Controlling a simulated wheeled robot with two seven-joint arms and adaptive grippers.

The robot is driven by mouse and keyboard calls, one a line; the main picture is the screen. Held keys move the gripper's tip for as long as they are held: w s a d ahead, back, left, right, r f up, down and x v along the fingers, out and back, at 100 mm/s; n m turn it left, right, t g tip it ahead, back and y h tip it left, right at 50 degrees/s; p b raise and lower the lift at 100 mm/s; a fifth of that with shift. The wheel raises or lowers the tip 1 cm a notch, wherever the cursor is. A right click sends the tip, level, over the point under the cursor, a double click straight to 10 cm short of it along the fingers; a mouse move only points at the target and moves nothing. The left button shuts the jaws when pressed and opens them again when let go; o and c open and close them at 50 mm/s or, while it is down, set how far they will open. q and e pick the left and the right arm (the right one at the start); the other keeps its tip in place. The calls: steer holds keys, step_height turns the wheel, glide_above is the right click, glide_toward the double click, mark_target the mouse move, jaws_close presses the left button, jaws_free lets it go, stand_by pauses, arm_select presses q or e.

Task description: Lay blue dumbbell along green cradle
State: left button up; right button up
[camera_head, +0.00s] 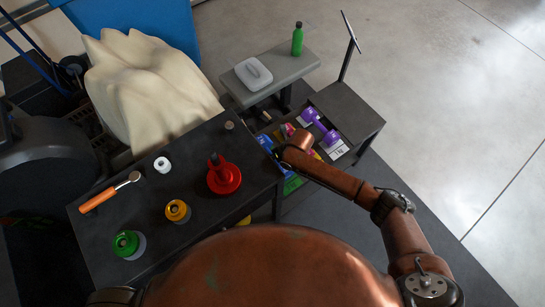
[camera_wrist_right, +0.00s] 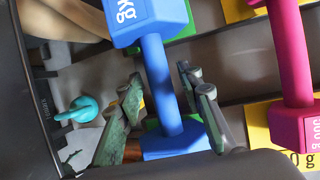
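The blue dumbbell (camera_wrist_right: 160,75) runs steeply through the right wrist view, one head at the top and the other near the bottom. Green cradle parts (camera_wrist_right: 183,30) show beside and behind both heads, and the dumbbell seems to lie along them; exact contact is hidden. My right gripper (camera_wrist_right: 160,82) is open, its fingers on either side of the handle with gaps visible. In the head view my right arm covers most of the dumbbell; some blue (camera_head: 265,142) and the green cradle (camera_head: 292,185) show. My left gripper is not in view.
A magenta dumbbell (camera_wrist_right: 290,75) on yellow supports lies to the right in the wrist view. A purple dumbbell (camera_head: 320,125) sits farther along the rack. The dark table (camera_head: 130,210) holds a red weight (camera_head: 223,177), an orange-handled tool (camera_head: 98,200) and other items.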

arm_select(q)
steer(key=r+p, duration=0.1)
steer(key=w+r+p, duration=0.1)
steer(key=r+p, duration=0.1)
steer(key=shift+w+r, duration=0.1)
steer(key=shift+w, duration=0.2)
arm_select(e)
steer(key=v, duration=1.2)
